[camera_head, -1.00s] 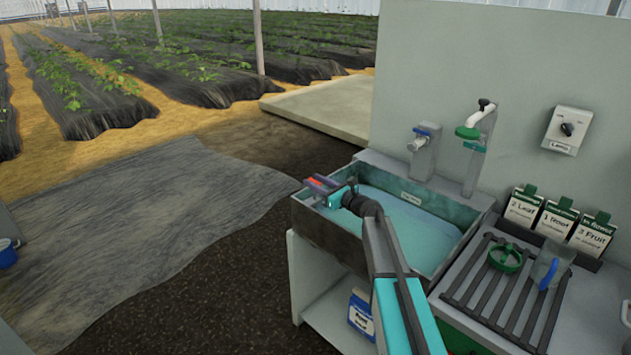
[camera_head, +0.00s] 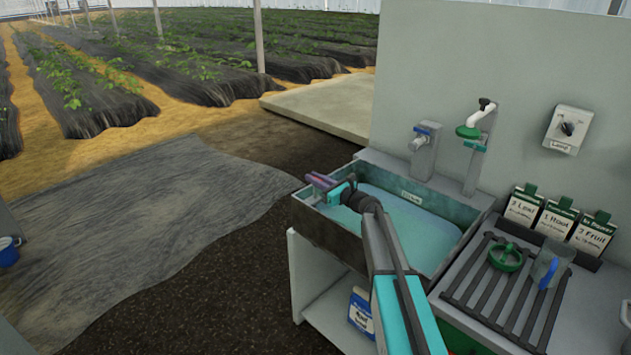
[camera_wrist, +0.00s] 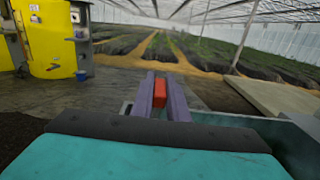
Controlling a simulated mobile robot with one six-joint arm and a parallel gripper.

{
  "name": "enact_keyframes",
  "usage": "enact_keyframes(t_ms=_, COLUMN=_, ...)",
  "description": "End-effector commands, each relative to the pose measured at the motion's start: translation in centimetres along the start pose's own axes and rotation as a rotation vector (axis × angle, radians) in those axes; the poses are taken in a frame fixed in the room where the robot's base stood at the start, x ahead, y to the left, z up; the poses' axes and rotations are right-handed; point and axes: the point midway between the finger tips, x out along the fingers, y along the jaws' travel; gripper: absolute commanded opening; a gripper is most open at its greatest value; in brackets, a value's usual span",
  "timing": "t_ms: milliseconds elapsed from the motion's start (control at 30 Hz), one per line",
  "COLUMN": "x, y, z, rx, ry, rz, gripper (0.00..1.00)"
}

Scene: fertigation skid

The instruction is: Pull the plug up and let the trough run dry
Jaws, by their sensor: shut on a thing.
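The trough (camera_head: 322,234) is a grey basin on a white stand, with blue-green water (camera_head: 415,222) in it. My gripper (camera_head: 320,182) is at the trough's far left corner, near its rim. In the wrist view, its two purple fingers (camera_wrist: 159,97) are shut on a red block (camera_wrist: 159,96), which looks like the plug's grip. The lower part of the plug and the drain are hidden, so I cannot tell whether the plug is seated. My arm reaches across the water.
Two taps (camera_head: 423,150) (camera_head: 480,140) stand behind the trough. To its right are a slatted rack (camera_head: 490,290) with a green handwheel (camera_head: 505,257) and a clear jug (camera_head: 550,265), and several label cards (camera_head: 556,219). A blue-labelled container (camera_head: 361,309) sits on the shelf below.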

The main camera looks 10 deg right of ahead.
Motion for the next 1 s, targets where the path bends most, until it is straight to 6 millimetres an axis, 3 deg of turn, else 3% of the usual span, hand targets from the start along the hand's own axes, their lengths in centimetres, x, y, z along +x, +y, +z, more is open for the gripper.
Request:
enact_keyframes(t_ms=33, x=0.0, y=0.0, z=1.2, rx=-0.001, ry=-0.002, rz=0.000, gripper=0.00)
enact_keyframes(t_ms=200, x=0.0, y=0.0, z=3.5, rx=-0.001, ry=-0.001, rz=0.000, gripper=0.00)
enact_keyframes(t_ms=533, x=0.0, y=-0.1, z=3.9, rx=0.000, ry=-0.002, rz=-0.001, gripper=0.00)
enact_keyframes(t_ms=567, x=0.0, y=-0.1, z=4.0, rx=0.000, ry=-0.002, rz=-0.001, gripper=0.15)
enact_keyframes(t_ms=667, x=-0.1, y=-0.1, z=3.9, rx=0.000, ry=-0.001, rz=-0.001, gripper=0.32)
enact_keyframes(t_ms=1000, x=-0.1, y=-0.1, z=3.8, rx=0.000, ry=0.000, rz=-0.002, gripper=0.33)
